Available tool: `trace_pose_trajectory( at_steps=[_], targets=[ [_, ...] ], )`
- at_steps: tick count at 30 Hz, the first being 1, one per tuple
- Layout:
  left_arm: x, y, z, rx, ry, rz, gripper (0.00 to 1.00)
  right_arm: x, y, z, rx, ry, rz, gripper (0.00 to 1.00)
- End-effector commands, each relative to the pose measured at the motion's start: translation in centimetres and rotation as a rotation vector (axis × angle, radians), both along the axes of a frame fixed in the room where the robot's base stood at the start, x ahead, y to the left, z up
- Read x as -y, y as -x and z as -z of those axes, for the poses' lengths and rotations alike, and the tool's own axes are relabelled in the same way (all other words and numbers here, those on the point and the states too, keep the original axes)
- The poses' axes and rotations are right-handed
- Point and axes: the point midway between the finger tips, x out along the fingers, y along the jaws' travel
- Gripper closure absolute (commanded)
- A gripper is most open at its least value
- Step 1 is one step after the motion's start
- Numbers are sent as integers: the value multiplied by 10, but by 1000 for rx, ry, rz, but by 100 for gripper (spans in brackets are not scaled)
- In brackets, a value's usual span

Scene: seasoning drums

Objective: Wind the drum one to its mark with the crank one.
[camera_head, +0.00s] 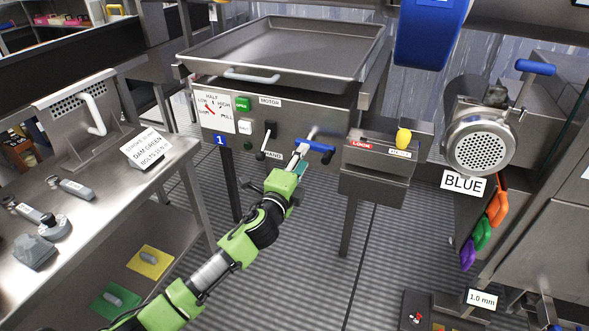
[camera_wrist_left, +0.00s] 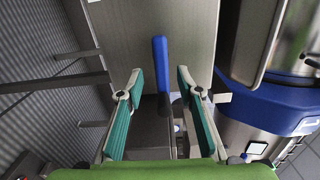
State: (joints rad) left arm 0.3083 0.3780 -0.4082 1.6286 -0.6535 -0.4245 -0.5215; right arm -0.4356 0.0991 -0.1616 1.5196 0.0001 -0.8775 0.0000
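The station marked 1 (camera_head: 220,140) has a steel front panel under a wide shallow pan (camera_head: 290,50). The crank (camera_head: 315,146) with a blue handle sticks out at the panel's right. A dial plate (camera_head: 215,112) with a red pointer and words such as LOW, HALF and HIGH is on its left. My left gripper (camera_head: 298,166) is close in front of the crank. In the left wrist view its teal fingers (camera_wrist_left: 160,112) are open and apart, and the blue handle (camera_wrist_left: 161,62) shows beyond and between them, with no clear contact. My right gripper is not in view.
A black lever (camera_head: 266,140) is between the MOTOR and HAND labels, left of the crank. A steel bench (camera_head: 90,200) with several tools is at left. Striped floor is open below.

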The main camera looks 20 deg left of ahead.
Motion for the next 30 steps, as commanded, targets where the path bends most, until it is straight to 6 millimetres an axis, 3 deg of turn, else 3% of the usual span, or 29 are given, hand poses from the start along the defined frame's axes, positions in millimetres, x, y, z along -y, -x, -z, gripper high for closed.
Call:
trace_pose_trajectory(
  at_steps=[3, 9, 26, 30],
  targets=[
    [-2, 21, 1, -1, 0, -1, 67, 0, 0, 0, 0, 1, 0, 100],
    [-4, 41, 1, -1, -1, -4, 67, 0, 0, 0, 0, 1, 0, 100],
    [-4, 47, 1, -2, 2, -5, 67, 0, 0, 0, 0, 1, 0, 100],
    [-7, 61, 17, -55, 93, -43, 67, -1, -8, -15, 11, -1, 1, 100]
  ],
)
